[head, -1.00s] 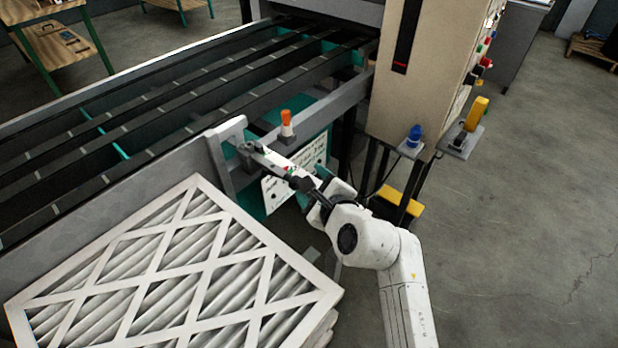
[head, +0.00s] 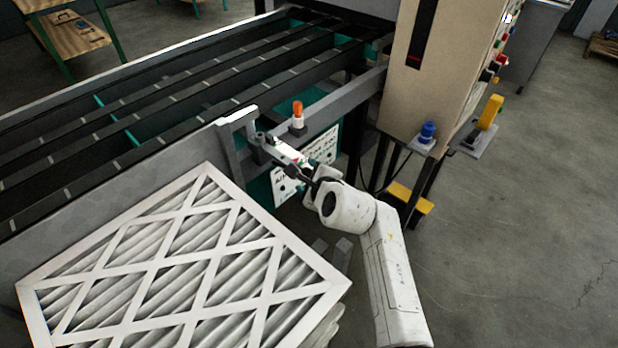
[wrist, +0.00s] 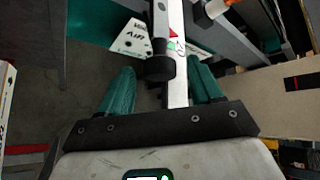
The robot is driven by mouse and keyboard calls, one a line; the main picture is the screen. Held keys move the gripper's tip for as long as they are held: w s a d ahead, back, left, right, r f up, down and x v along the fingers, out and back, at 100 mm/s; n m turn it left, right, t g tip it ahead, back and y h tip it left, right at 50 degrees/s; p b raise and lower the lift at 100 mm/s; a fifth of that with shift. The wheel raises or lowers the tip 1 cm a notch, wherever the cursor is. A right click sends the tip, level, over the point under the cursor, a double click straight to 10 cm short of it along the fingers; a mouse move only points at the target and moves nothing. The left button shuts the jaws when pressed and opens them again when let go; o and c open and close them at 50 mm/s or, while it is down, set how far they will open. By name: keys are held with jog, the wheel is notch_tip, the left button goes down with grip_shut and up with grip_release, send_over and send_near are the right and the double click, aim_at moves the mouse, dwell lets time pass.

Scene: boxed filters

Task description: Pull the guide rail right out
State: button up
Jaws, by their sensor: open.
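A white bar with red and green marks (head: 287,151) reaches out from the grey bracket at the conveyor's side; I take it for part of the guide rail. In the wrist view the white bar (wrist: 177,30) runs down between my fingers, with a round dark knob (wrist: 160,68) on it. My gripper (wrist: 165,84) is open, one teal finger on each side of the bar and apart from it. In the head view my gripper (head: 308,177) is at the bar's near end, its fingers small and partly hidden by my wrist.
A stack of pleated filters in white frames (head: 190,262) lies at lower left, close to my arm. An orange-capped post (head: 297,112) rises behind the bar.

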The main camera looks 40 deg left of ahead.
jog(key=shift+a, duration=0.15)
jog(key=shift+f, duration=0.1)
grip_shut()
dwell(0.5)
